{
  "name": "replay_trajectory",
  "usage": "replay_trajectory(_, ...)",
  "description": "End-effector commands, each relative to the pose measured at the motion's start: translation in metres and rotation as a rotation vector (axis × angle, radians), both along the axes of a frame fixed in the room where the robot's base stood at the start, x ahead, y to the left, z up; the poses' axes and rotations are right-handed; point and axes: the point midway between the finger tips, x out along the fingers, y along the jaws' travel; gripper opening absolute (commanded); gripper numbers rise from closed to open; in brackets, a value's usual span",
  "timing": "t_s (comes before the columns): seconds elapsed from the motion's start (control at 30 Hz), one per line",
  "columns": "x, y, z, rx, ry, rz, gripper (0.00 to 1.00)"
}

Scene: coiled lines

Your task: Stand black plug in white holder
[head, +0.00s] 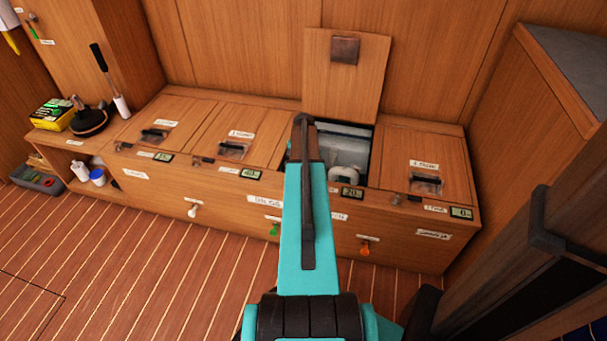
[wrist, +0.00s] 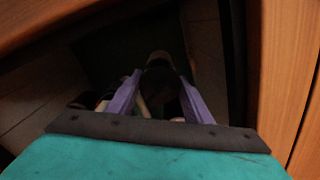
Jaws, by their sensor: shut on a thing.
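My gripper shows in the wrist view (wrist: 160,88), with two purple fingers shut on a dark rounded thing (wrist: 161,76). It may be the black plug, but the dim light hides its shape. In the head view my teal arm reaches to the open compartment, and the gripper itself is hidden. A white rounded thing (head: 345,174) shows inside that compartment, just right of my arm. I cannot tell whether it is the white holder. A paler patch lies low beside the left finger in the wrist view, too dark to name.
The wooden bench (head: 400,235) has one raised lid (head: 345,85) behind the open compartment; other lids are shut. Knobs in white, green (head: 275,228) and orange (head: 365,247) line its front. A yellow box (head: 52,114) and a black-handled tool (head: 100,60) stand left. The compartment walls are close around my gripper.

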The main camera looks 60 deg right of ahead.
Motion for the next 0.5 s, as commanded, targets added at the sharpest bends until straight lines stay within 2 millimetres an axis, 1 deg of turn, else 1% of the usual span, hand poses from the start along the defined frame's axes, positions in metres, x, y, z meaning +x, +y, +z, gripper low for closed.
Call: replay_trajectory(0.5,0.0001,-0.0001,-0.0084,0.000,0.000,0.000,0.19)
